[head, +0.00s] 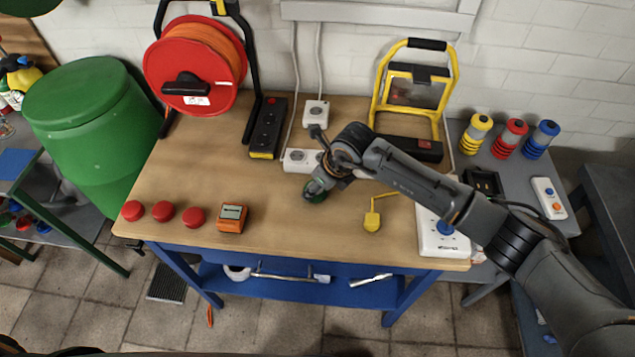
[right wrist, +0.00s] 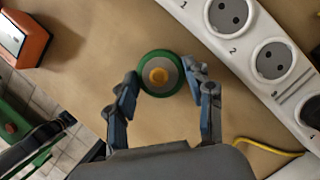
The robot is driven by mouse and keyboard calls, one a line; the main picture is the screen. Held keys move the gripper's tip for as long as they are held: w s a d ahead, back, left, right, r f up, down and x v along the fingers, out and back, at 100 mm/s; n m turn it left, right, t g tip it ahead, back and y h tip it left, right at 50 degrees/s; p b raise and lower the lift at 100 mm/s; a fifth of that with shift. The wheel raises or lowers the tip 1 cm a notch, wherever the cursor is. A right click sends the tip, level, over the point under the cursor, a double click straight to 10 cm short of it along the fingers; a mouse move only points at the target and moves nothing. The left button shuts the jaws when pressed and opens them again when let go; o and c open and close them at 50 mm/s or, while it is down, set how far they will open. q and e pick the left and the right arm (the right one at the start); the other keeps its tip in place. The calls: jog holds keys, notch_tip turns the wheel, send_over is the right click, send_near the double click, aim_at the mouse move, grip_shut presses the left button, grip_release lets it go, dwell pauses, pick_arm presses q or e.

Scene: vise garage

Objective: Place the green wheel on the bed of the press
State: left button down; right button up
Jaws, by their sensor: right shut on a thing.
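The green wheel (right wrist: 144,86), with a grey face and an orange-yellow hub, sits between the fingertips of my right gripper (right wrist: 162,83) in the right wrist view. That gripper is shut on it. In the head view the wheel (head: 314,195) shows as a small dark green disc below my right gripper (head: 319,184), over the middle of the wooden workbench (head: 270,185). I cannot tell whether it touches the bench top. I cannot make out the press or its bed for sure in either view. My left gripper is not in view.
White sockets (head: 299,161) stand just behind the wheel. Red knobs (head: 163,211) and an orange meter (head: 231,217) line the front left. A yellow work light (head: 414,90) and red cable reel (head: 195,65) stand at the back. The front middle of the bench is clear.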

jog(key=shift+f+b, duration=0.2)
jog(key=shift+b, duration=0.1)
jog(key=o, duration=1.3)
jog(key=shift+r, duration=0.1)
jog(key=shift+c, duration=0.2)
